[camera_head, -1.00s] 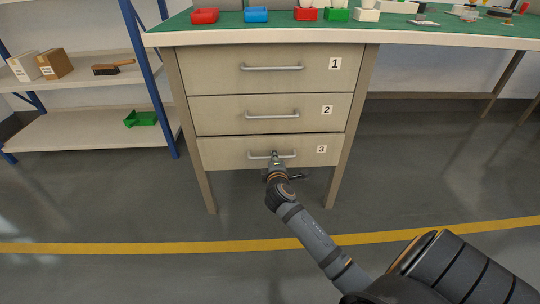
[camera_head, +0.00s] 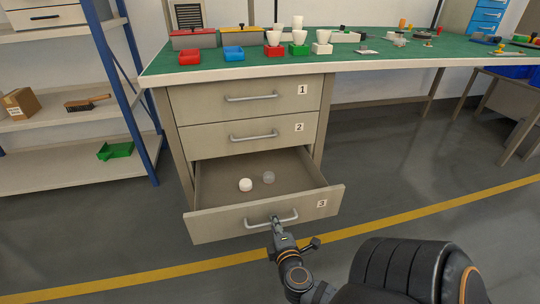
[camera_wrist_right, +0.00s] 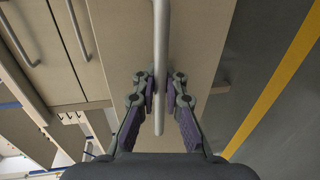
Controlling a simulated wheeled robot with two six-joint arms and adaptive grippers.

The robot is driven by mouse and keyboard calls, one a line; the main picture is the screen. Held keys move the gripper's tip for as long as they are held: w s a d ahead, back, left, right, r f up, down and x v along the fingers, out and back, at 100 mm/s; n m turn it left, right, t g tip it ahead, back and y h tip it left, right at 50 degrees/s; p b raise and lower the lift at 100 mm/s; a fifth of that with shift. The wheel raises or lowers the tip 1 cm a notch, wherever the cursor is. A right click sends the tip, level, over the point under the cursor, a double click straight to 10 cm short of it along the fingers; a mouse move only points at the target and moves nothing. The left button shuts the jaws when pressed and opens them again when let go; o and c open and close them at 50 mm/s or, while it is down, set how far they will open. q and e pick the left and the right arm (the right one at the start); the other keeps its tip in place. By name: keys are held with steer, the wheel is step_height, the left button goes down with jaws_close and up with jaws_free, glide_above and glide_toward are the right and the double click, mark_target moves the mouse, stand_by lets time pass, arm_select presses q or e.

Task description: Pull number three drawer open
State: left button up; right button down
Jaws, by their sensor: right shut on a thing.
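The number three drawer (camera_head: 240,216) is the lowest of three in the bench and stands pulled out, with its inside showing. My right gripper (camera_head: 275,220) is shut on the drawer's grey bar handle (camera_head: 288,218). In the right wrist view the handle (camera_wrist_right: 160,60) runs between the two fingers of the gripper (camera_wrist_right: 159,95). My left gripper is not in view.
Drawers one (camera_head: 200,98) and two (camera_head: 210,138) are shut above it. The green bench top (camera_head: 350,58) carries bins and cups. A shelf rack (camera_head: 60,135) stands at the left. The floor in front, with a yellow line (camera_head: 405,220), is clear.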

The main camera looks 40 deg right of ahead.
steer(key=shift+f+v, duration=0.15)
steer(key=shift+v, duration=0.6)
steer(key=shift+f+v, duration=0.15)
steer(key=shift+v, duration=0.6)
steer(key=c, duration=1.7)
jaws_free()
steer(key=v, duration=0.7)
steer(key=shift+s+a, duration=0.2)
steer(key=shift+s, duration=0.05)
